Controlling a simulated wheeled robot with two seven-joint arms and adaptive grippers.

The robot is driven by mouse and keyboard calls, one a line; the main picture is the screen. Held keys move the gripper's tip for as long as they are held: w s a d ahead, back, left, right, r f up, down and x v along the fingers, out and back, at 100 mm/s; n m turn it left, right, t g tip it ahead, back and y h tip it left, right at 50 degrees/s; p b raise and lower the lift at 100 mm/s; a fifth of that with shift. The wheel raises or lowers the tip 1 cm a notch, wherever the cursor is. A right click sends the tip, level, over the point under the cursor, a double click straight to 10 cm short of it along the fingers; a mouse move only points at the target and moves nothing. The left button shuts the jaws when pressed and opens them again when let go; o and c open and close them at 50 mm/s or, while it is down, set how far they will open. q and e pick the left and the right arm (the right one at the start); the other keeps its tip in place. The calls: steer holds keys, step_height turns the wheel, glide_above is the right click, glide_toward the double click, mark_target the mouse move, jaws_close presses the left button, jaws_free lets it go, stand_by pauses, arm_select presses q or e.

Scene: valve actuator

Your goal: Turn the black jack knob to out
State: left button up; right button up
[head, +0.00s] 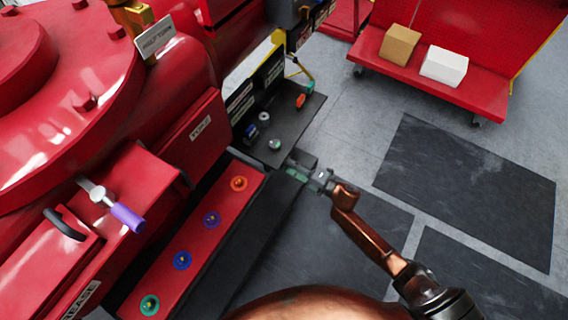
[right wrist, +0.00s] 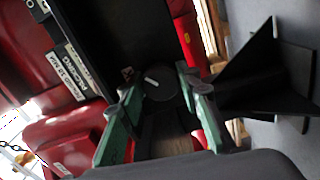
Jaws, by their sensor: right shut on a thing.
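The black jack knob (right wrist: 165,88) is a dark round knob with a white pointer mark, seen in the right wrist view. My right gripper (right wrist: 158,80) has its green fingers on either side of the knob and is shut on it. In the head view my right gripper (head: 298,170) reaches in from the right to the lower end of a dark panel. There the gripper hides the knob. The lettering around the knob is too small to read. My left gripper is not in view.
The dark panel (head: 290,125) carries several small coloured knobs. A red ledge (head: 196,235) with several coloured fittings lies left of my right gripper. A large red valve body (head: 70,110) fills the left. A red cart (head: 485,95) holds two boxes. Floor at right is open.

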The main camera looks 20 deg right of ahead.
arm_select(q)
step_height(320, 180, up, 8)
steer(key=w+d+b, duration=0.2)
steer(key=b, duration=0.1)
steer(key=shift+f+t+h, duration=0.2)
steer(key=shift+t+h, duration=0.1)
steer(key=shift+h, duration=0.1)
arm_select(e)
steer(key=shift+n, duration=4.5)
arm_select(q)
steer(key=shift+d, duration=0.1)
arm_select(e)
steer(key=o, duration=1.2)
steer(key=shift+r, duration=0.1)
steer(key=shift+c, duration=0.2)
steer(key=v, duration=1.2)
